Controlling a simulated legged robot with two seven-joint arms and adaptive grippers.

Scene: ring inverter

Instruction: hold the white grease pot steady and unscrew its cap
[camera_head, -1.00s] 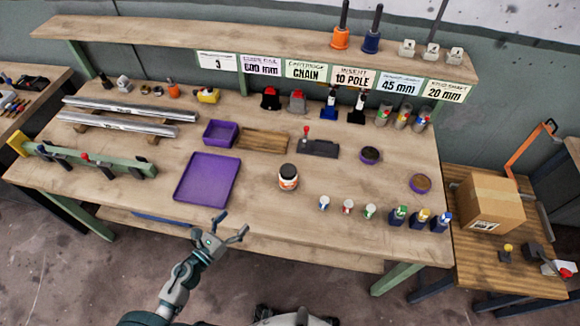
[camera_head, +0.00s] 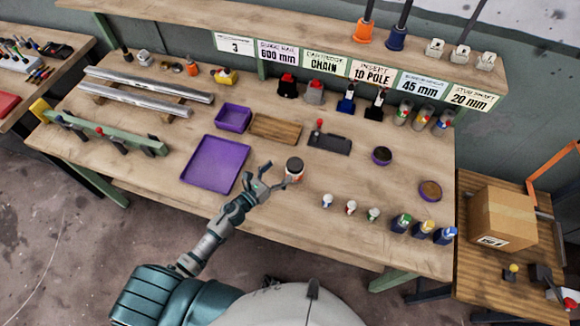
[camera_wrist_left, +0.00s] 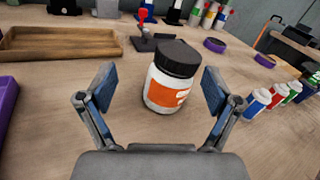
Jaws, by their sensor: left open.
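The white grease pot (camera_head: 294,172) has a black cap (camera_head: 295,163) and an orange label, and it stands on the wooden workbench (camera_head: 330,245). My left gripper (camera_head: 276,177) is open at the pot's left side in the head view. In the left wrist view the pot (camera_wrist_left: 166,92) with its black cap (camera_wrist_left: 178,58) stands just ahead of and partly between the spread fingers (camera_wrist_left: 157,92). I see a gap on both sides, with no clear contact. The cap is on the pot. My right gripper is not in view.
A purple tray (camera_head: 190,178) and a wooden tray (camera_head: 272,138) lie left of the pot. Small white bottles (camera_head: 350,207) stand to its right, with larger dark bottles (camera_head: 423,229) beyond. A grey block with a red knob (camera_head: 330,143) is behind. Bench around the pot is mostly clear.

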